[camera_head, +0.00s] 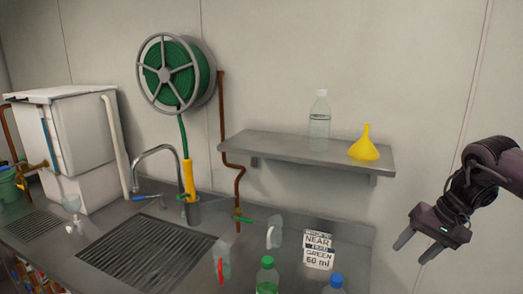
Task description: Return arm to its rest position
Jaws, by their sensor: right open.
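My right arm comes in from the right edge, and its dark gripper (418,252) hangs at the lower right. Its two grey fingers are apart with nothing between them. It is to the right of the metal counter, in front of the bare wall. My left arm and gripper are not in view.
A metal counter (190,212) holds a grated sink, a faucet (157,152), a sign (318,251), a green-capped bottle (267,277) and a blue-capped bottle (335,284). A wall shelf (290,149) carries a clear bottle (319,122) and a yellow funnel (364,147). A hose reel (175,73) hangs left.

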